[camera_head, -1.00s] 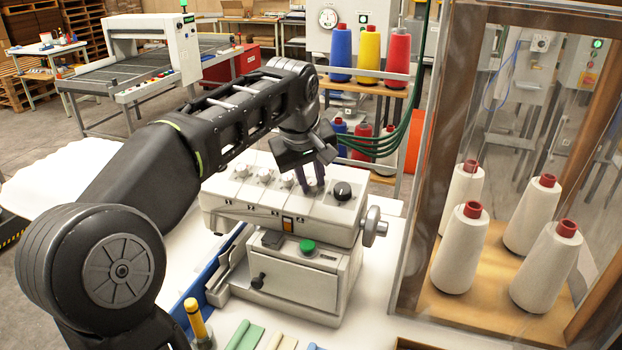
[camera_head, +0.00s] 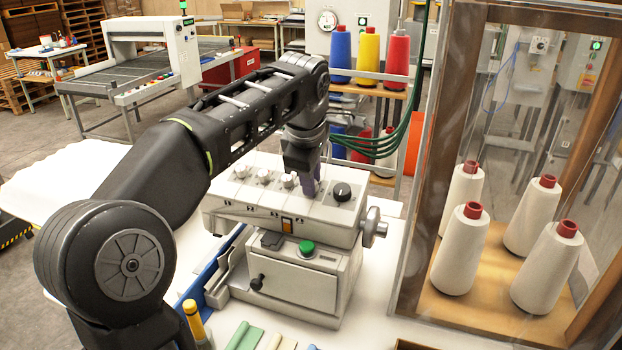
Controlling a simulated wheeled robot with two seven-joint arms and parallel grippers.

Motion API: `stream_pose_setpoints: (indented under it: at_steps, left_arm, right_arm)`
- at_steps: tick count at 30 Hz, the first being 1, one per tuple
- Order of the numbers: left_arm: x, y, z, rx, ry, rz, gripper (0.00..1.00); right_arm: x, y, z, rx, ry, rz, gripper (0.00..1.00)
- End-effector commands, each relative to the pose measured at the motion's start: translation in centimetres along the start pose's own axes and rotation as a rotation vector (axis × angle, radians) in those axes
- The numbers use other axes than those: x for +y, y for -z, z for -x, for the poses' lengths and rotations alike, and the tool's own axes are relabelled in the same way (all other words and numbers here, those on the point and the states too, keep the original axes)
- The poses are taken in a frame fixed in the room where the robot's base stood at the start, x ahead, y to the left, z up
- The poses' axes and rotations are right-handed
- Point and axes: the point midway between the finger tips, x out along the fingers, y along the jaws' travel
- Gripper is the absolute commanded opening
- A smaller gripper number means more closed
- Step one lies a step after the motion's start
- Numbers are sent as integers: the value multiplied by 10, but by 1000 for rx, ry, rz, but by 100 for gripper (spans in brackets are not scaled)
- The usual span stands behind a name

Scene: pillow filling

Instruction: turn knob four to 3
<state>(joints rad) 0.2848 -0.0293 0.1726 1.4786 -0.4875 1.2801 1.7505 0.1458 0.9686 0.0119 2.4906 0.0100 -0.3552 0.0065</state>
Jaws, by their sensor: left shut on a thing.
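The control machine (camera_head: 285,213) stands on the white table with a row of knobs on its sloped top. Three pale knobs show on the left: the first knob (camera_head: 241,171), the second knob (camera_head: 264,176) and the third knob (camera_head: 289,180). A black knob (camera_head: 342,191) sits at the right end. My left gripper (camera_head: 309,186) points down at the top between the third knob and the black knob. It is shut on a knob there, which its fingers hide; its setting cannot be read. My right gripper is not in view.
A green button (camera_head: 307,248) and a side handwheel (camera_head: 374,227) are on the machine. A clear-walled cabinet with white thread cones (camera_head: 462,249) stands close on the right.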

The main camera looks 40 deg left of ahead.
Motion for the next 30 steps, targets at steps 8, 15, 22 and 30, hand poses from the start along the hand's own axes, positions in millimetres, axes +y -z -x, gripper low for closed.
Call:
stream_pose_setpoints:
  at_steps: [8, 15, 22, 30]
  left_arm:
    - [1, 0, 0, 3, 3, 72, 0]
    - [1, 0, 0, 3, 4, 78, 0]
    - [0, 0, 0, 3, 4, 77, 28]
    - [0, 0, 0, 3, 5, 77, 43]
  right_arm:
    - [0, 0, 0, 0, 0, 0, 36]
    - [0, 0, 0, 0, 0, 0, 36]
    - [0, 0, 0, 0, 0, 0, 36]
    - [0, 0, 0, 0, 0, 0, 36]
